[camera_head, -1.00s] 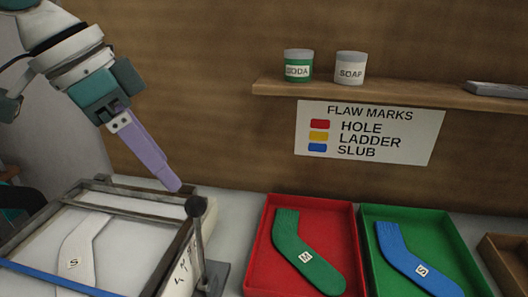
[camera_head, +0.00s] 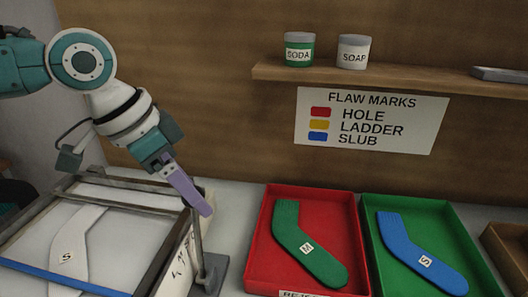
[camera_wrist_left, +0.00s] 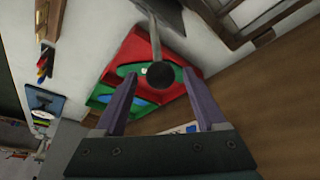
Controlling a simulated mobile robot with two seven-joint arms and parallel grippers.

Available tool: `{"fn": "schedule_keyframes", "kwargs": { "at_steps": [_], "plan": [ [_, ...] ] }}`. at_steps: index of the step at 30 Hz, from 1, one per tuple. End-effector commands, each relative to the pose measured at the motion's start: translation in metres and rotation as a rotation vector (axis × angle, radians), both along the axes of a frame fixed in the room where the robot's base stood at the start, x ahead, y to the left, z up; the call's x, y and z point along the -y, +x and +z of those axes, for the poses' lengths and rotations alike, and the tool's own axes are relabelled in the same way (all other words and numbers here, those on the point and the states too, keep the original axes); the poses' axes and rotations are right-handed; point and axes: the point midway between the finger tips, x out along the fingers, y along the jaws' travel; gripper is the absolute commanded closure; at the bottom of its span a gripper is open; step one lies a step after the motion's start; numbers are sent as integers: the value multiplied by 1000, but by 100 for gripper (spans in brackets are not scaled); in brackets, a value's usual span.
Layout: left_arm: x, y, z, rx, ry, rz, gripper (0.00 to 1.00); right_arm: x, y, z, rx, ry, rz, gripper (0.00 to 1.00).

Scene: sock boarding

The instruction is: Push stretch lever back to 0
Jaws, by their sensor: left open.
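The stretch lever (camera_head: 197,250) is a grey rod standing at the right side of the boarding frame (camera_head: 160,275). Its dark round knob (camera_wrist_left: 160,75) shows in the left wrist view, roughly between my two finger tips; in the head view my fingers hide it. My left gripper (camera_head: 204,208) is open, its purple fingers pointing down at the lever's top. I cannot tell whether they touch the knob. A white sock form marked S (camera_head: 68,245) lies in the frame. Dark scale marks (camera_head: 180,262) run along the frame's side, too small to read. My right gripper is not in view.
A red tray (camera_head: 262,240) holds a green sock form, and a green tray (camera_head: 455,225) holds a blue one. A wooden shelf (camera_head: 400,86) with soda and soap jars is on the wall above a flaw marks sign (camera_head: 365,120).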

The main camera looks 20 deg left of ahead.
Motion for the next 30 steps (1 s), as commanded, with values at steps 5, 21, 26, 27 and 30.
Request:
{"fn": "schedule_keyframes", "kwargs": {
  "at_steps": [5,21,26,27,30],
  "plan": [
    [0,0,0,0,0,0,35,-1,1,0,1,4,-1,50],
    [0,0,1,0,0,1,96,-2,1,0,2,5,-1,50],
    [0,0,1,0,0,1,100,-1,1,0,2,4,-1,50],
    [0,0,1,0,0,1,100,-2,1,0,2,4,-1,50],
    [0,0,1,0,0,1,100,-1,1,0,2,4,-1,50]
  ]
}}
